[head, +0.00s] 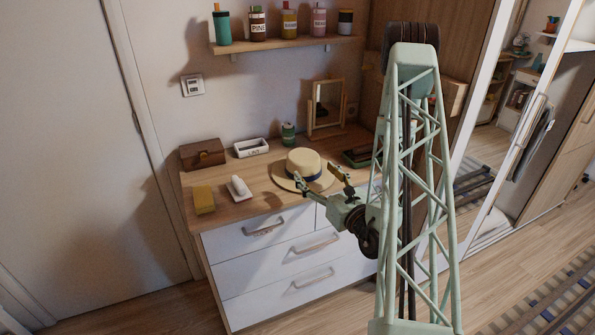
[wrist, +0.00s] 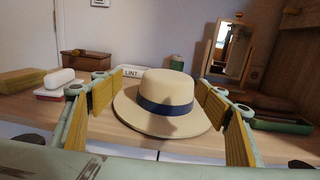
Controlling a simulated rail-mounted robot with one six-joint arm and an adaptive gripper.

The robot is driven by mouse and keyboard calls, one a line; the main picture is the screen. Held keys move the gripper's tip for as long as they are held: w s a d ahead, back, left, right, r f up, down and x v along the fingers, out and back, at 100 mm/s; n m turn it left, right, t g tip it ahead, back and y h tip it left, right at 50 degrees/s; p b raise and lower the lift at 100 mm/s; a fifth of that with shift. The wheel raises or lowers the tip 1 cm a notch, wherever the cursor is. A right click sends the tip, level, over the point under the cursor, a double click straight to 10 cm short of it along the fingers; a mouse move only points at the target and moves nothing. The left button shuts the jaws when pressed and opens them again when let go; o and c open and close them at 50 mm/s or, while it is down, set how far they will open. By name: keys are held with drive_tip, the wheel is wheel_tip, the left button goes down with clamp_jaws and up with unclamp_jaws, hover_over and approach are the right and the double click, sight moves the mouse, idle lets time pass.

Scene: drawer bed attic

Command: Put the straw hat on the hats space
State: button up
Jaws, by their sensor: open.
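The straw hat (head: 304,162) is pale with a dark blue band and a wide brim. It sits upright on the wooden top of the white dresser (head: 235,197), near the front edge. In the wrist view the hat (wrist: 166,98) stands between the two fingers. My gripper (head: 323,187) is open, with one finger at each side of the brim. In the wrist view my gripper (wrist: 158,105) shows yellow-brown pads apart from the crown; whether they touch the brim I cannot tell. No place marked for hats is readable.
A yellow block (head: 204,200), a white brush-like item (head: 239,188), a wooden box (head: 202,154), a white LINT tray (head: 251,147), a green can (head: 288,134) and a mirror (head: 326,104) stand around the hat. A shelf (head: 285,45) with several labelled containers hangs above.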

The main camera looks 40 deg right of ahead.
sight(309, 165)
drive_tip(key=shift+s+d+f+m+h, duration=0.2)
drive_tip(key=shift+s+d+f, duration=0.15)
drive_tip(key=shift+f, duration=0.2)
drive_tip(key=shift+s+d+f+m+h, duration=0.1)
drive_tip(key=shift+s+d+f+h, duration=0.15)
drive_tip(key=shift+f, duration=0.25)
drive_tip(key=shift+w+d, duration=0.1)
drive_tip(key=shift+w, duration=0.1)
drive_tip(key=shift+b+x, duration=1)
drive_tip(key=shift+x, duration=3.15)
drive_tip(key=shift+f, duration=0.15)
drive_tip(key=shift+b+x, duration=0.75)
drive_tip(key=shift+x, duration=1.85)
drive_tip(key=shift+c, duration=0.6)
drive_tip(key=c, duration=0.9)
